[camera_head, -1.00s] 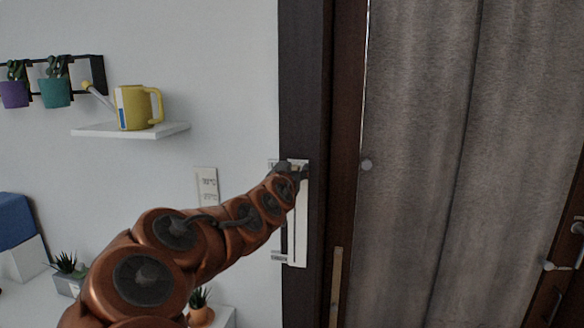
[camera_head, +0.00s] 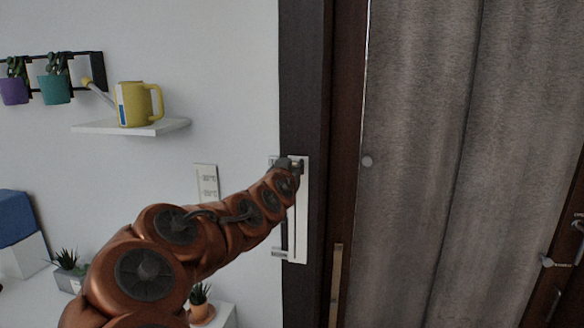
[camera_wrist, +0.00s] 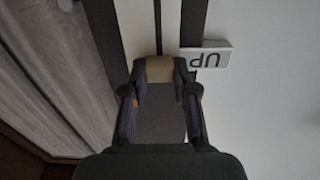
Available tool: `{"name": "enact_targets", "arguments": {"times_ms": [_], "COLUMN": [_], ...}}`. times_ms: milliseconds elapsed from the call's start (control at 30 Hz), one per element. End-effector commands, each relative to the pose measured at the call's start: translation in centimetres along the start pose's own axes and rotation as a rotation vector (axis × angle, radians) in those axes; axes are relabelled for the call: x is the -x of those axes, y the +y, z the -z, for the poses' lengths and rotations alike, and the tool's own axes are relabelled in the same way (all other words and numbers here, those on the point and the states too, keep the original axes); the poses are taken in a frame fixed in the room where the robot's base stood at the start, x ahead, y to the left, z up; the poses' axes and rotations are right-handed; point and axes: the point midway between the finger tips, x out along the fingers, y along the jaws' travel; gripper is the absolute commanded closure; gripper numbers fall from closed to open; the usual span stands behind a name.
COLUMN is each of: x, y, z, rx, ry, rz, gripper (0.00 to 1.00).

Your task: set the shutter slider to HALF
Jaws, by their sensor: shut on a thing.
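The shutter slider's tall white plate (camera_head: 301,225) is fixed to the dark frame, with a long dark slot running down it. My gripper (camera_head: 290,163) is at the plate's top end, beside the upper label. In the wrist view my gripper (camera_wrist: 160,88) is shut on the tan slider knob (camera_wrist: 159,69). The UP label (camera_wrist: 206,58) appears upside down right next to the knob. In the head view the knob is hidden by my gripper. A lower label (camera_head: 279,253) sits near the plate's bottom; its text is too small to read. I see no readable HALF label.
A grey curtain (camera_head: 430,150) hangs to the right of the frame (camera_head: 303,70). A small wall panel (camera_head: 206,180) is left of the plate. A shelf (camera_head: 165,127) with a yellow watering can (camera_head: 134,104) is at upper left. Potted plants stand below.

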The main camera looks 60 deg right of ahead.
Motion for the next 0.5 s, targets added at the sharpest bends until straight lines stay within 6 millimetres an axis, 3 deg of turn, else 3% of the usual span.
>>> {"name": "enact_targets", "arguments": {"times_ms": [267,500], "x": [0.0,0.0], "y": [0.1,0.2], "z": [-0.2,-2.9], "rx": [0.0,0.0], "ry": [-0.001,-0.002], "rz": [-0.003,-0.003], "gripper": [1.0,1.0]}}
